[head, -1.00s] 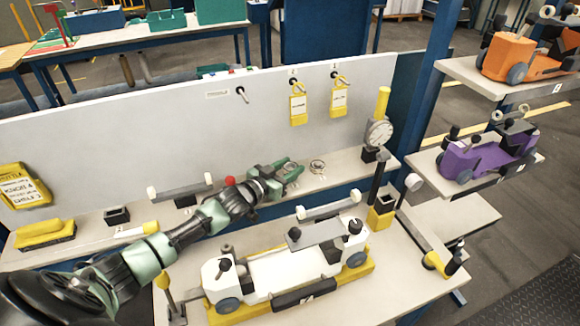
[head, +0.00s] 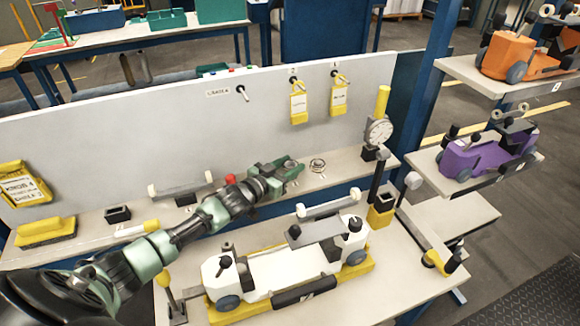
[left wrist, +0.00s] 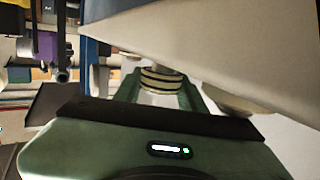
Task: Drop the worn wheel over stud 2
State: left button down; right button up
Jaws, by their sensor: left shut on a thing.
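My left gripper (head: 291,170) is in front of the white back panel, above the rear shelf. In the left wrist view its green jaws (left wrist: 162,96) are shut on a small round piece with dark and pale bands, which I take to be the worn wheel (left wrist: 162,79). In the head view the piece is hidden by the jaws. Three pegs stick out of the panel: a bare one (head: 243,92) at the left and two hung with yellow tags. A small ringed part (head: 317,165) sits on the shelf just right of the gripper. My right gripper is out of view.
A white cart with blue wheels (head: 290,270) stands on a yellow base on the front bench. A dial gauge (head: 378,133) stands at the shelf's right end. A purple cart (head: 487,157) and an orange cart (head: 508,55) stand on the right racks.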

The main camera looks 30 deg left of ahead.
aim_at(285, 169)
pick_arm(q)
jog(key=c, duration=0.7)
grip_release()
jog(key=shift+s+f, duration=0.15)
jog(key=shift+f, duration=0.5)
jog(key=shift+c, duration=0.2)
jog(key=shift+s+f, duration=0.2)
jog(key=shift+s, duration=0.2)
jog(key=v, duration=0.3)
jog(key=r+b+v, duration=0.1)
jog(key=v, duration=0.2)
jog(key=shift+s+a+r, duration=0.15)
jog(key=shift+s+a, duration=0.05)
jog(key=shift+a, duration=0.05)
jog(key=shift+s+r, duration=0.1)
jog(key=shift+s, duration=0.1)
jog(key=shift+w+r, duration=0.1)
